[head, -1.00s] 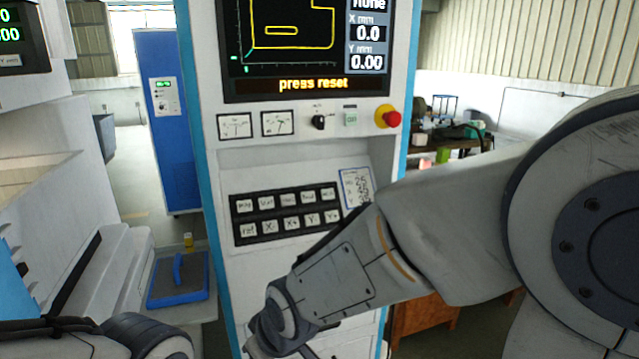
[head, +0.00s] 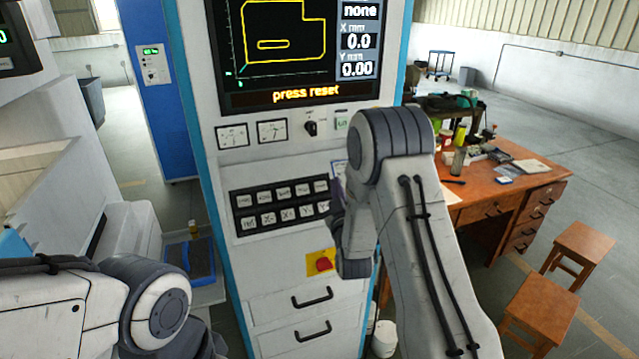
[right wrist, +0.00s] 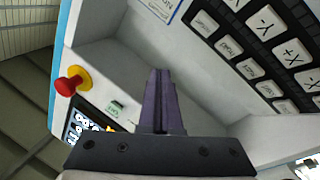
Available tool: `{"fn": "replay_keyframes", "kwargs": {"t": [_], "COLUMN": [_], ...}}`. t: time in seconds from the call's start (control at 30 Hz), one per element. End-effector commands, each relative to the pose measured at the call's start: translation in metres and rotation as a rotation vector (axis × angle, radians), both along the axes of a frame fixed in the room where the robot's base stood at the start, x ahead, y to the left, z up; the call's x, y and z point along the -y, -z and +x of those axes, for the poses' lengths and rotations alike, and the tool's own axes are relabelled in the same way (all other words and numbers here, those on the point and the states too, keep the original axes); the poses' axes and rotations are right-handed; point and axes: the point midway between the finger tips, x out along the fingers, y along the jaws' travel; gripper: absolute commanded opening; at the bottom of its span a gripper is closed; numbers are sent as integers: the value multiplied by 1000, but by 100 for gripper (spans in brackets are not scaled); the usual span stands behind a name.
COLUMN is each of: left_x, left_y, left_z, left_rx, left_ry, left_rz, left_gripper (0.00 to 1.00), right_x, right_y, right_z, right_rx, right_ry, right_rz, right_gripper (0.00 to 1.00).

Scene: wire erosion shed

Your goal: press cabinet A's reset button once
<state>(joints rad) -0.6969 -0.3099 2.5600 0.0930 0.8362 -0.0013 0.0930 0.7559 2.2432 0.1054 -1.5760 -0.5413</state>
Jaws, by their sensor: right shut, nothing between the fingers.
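The control cabinet (head: 285,165) stands in the middle of the head view, its screen (head: 300,45) reading "press reset"; no letter A shows. A small green button (head: 342,124) sits right of the black knob (head: 311,128); its label is too small to read. The button also shows in the right wrist view (right wrist: 117,107), left of my fingers. My right gripper (head: 338,190) is shut and empty in front of the cabinet, below the green button and partly hidden by my wrist. Its closed fingers (right wrist: 160,100) appear apart from the button. My left gripper is out of view.
A keypad (head: 282,207) is beside my right gripper. A red mushroom button (right wrist: 72,81) shows in the wrist view, hidden by my arm in the head view. A red switch on a yellow plate (head: 313,269) sits below. A wooden desk (head: 500,190) and stools (head: 540,305) stand right.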

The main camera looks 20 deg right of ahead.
Motion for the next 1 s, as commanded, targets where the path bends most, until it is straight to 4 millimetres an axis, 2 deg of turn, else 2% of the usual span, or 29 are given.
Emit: {"fn": "replay_keyframes", "kwargs": {"t": [0.37, 0.73, 0.8, 1.0], "left_x": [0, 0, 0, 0], "left_y": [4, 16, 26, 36], "left_z": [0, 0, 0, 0], "left_rx": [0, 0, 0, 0], "left_ry": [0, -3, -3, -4], "left_rz": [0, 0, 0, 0], "left_gripper": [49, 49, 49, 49], "right_x": [-2, -3, -3, -3], "right_y": [7, 38, 45, 52], "right_z": [8, 49, 56, 68], "right_rx": [-3, 0, 0, -1], "right_ry": [-3, -4, -4, -3], "right_rz": [2, 3, 3, 3], "right_gripper": [0, 0, 0, 0]}}
